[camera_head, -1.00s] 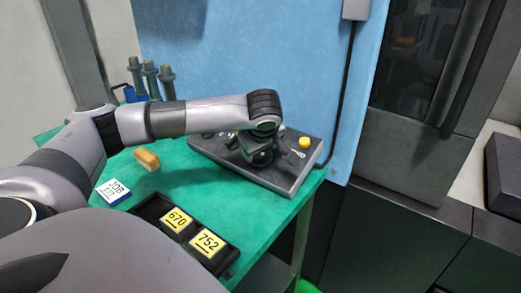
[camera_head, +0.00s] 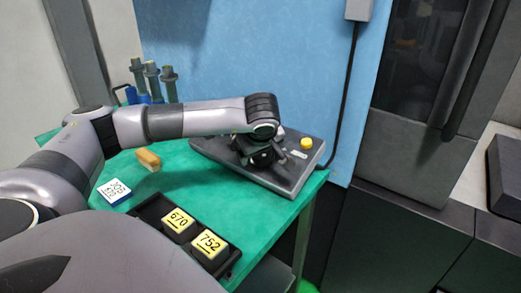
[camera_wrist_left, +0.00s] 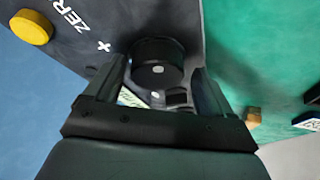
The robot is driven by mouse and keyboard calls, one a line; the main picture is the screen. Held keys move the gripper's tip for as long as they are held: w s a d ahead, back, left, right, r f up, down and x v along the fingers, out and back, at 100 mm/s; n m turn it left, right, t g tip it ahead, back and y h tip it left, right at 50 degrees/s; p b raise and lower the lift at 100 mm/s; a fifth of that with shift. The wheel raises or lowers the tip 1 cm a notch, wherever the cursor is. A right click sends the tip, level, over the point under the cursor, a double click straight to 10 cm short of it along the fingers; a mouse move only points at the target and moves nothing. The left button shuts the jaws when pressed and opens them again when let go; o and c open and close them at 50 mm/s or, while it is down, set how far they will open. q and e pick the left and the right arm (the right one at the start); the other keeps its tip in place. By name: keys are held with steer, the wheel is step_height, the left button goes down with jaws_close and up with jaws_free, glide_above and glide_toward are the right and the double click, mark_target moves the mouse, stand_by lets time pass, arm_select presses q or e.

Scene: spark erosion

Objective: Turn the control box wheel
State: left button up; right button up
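The dark grey control box (camera_head: 293,182) lies on the green table, with a yellow button (camera_head: 306,143) near its right end. My left gripper (camera_head: 258,157) points down over the middle of the box and hides the wheel in the head view. In the left wrist view, the round black wheel (camera_wrist_left: 158,65) sits between the two fingers of my left gripper (camera_wrist_left: 160,88). The fingers are apart, one on each side of the wheel, with narrow gaps visible. The yellow button also shows in the left wrist view (camera_wrist_left: 31,27). My right gripper is not in view.
A black tray (camera_head: 231,262) with two yellow-labelled blocks, 670 (camera_head: 178,221) and 752 (camera_head: 210,247), sits at the front edge. A white-topped block (camera_head: 114,191) and a tan brush-like block (camera_head: 148,159) lie left. A blue machine wall (camera_head: 240,60) rises behind.

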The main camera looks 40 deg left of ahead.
arm_select(q)
steer(key=shift+d+r, duration=0.15)
steer(key=shift+r, duration=0.05)
steer(key=v, duration=0.6)
steer(key=shift+s+r, duration=0.25)
steer(key=shift+r, duration=0.05)
steer(key=shift+d+f, duration=0.1)
steer(key=shift+d, duration=0.1)
